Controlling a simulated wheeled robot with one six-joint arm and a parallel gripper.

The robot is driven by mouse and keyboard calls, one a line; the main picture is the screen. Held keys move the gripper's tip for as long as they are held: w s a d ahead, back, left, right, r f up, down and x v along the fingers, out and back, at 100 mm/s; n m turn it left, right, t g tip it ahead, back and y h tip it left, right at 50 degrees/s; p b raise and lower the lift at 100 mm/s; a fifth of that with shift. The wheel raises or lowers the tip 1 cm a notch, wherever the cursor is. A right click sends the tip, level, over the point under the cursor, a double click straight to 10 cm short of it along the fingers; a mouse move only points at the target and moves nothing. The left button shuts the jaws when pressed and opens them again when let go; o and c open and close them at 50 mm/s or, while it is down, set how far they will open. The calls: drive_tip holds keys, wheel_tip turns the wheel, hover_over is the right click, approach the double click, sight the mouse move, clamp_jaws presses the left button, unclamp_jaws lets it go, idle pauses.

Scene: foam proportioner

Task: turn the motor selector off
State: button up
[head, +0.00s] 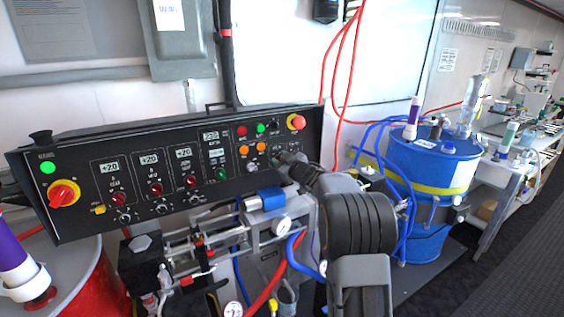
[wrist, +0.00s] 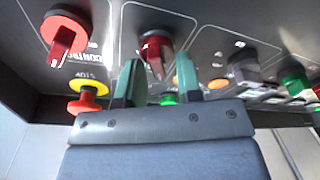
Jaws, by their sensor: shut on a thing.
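The dark control panel (head: 180,168) carries rows of knobs and lights. In the wrist view a red selector knob (wrist: 156,48) with a raised handle sits between the two fingers of my gripper (wrist: 158,72). The fingers are closed in on its handle from both sides. In the head view my gripper (head: 285,162) is at the panel's lower right, and my wrist hides the knob there. I take this knob to be the motor selector; its label cannot be read.
Close to the fingers are another red knob (wrist: 65,36), a red button on a yellow ring (wrist: 86,92), a grey knob (wrist: 245,68) and an orange light (wrist: 218,84). Pipes and a gauge (head: 281,226) lie below the panel. A blue drum (head: 430,165) stands to the right.

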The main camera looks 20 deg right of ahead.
drive_tip(key=shift+n, duration=0.4)
drive_tip(key=o, duration=0.5)
drive_tip(key=shift+o, duration=0.2)
drive_tip(key=shift+s, duration=0.1)
drive_tip(key=s+d+b, duration=0.2)
drive_tip(key=s, duration=1.1)
drive_tip(key=shift+s+d+r, duration=0.15)
drive_tip(key=shift+s+d, duration=0.05)
drive_tip(key=shift+d, duration=0.2)
